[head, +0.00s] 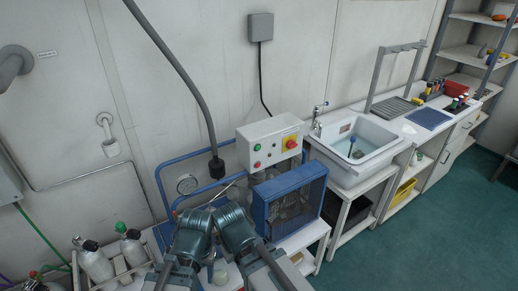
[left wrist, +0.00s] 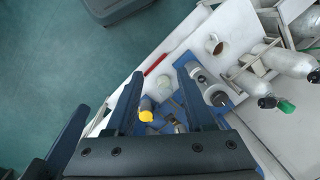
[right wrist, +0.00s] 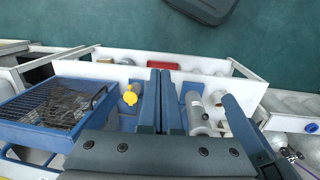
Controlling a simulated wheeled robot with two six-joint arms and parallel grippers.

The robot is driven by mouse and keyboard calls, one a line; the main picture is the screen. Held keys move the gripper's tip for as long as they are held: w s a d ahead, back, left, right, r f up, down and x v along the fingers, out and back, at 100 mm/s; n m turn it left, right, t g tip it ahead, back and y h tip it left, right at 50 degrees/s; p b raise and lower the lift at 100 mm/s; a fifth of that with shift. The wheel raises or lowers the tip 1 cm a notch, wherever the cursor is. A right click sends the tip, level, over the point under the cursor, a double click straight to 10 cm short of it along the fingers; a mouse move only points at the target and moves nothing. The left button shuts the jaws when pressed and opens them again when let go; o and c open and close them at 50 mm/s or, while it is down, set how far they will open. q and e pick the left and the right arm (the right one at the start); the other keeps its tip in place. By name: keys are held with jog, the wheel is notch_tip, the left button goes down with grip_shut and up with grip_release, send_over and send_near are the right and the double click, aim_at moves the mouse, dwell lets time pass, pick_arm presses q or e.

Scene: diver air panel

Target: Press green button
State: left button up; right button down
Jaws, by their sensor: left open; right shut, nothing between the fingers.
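The white control box (head: 270,141) stands against the wall in the head view, with its front facing me. Other small buttons or lamps are too small to read. My left gripper (left wrist: 161,70) is open and empty above the blue machine. My right gripper (right wrist: 161,74) is shut with nothing in it, beside the left one. Both are below and left of the box; neither touches it. The wrist views do not show the green button.
A blue caged unit (head: 288,203) stands just below the box. White-grey cylinders (head: 95,263) stand lower left. A sink (head: 355,150) is to the right. A thick cable hangs left of the box.

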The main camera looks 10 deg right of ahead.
aim_at(258, 148)
pick_arm(q)
jog(key=o, duration=0.7)
jog(key=shift+f+b, duration=0.8)
jog(key=shift+b, duration=0.05)
jog(key=shift+c, duration=0.2)
pick_arm(e)
jog(key=w+d+n+t+h+b, duration=0.3)
jog(key=w+d+t, duration=0.45)
jog(key=w, duration=0.75)
pick_arm(q)
notch_tip(258, 148, down, 6)
jog(key=b, duration=0.2)
jog(key=shift+r+b, duration=0.1)
jog(key=shift+b, duration=0.25)
pick_arm(e)
jog(key=w+d+r+n+t+h, duration=0.1)
jog(key=w+d+r+n+t, duration=0.2)
jog(key=w+d+r+n, duration=0.1)
jog(key=w+d+r+n+t+h, duration=0.1)
jog(key=w+d+r+n+t, duration=0.2)
jog(key=w+d+r+n, duration=0.2)
jog(key=w+d+n, duration=0.1)
jog(key=w+n, duration=0.2)
jog(key=w, duration=0.3)
jog(key=shift+w+r+n+t, duration=0.2)
jog(key=shift+r+n+t, duration=0.1)
jog(key=shift+n+t, duration=0.1)
jog(key=w+a, duration=0.2)
jog(key=w, duration=0.6)
jog(key=shift+a, duration=0.4)
